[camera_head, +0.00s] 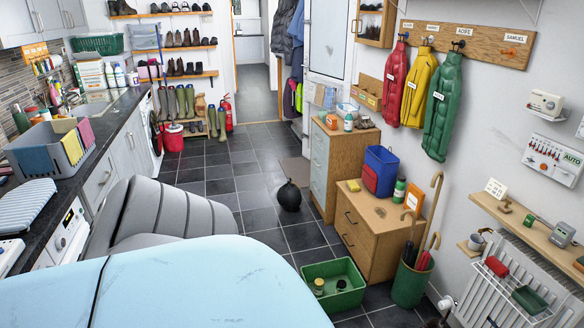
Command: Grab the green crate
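A green crate (322,273) stands open on the dark tiled floor, low in the middle of the head view. Two small jars or tins lie inside it, one with a yellowish lid (319,285) and one darker (341,285). The crate is upright, in front of the wooden drawer unit. A pale blue surface in the foreground comes close to its left side in the picture. Neither of my grippers can be made out in this view.
A green umbrella stand (409,285) with canes is right of the crate. A wooden drawer unit (368,238) stands behind it. A round black object (289,196) lies on the floor. Tiled floor (225,172) is open further back. A green basket (98,44) sits by the left wall.

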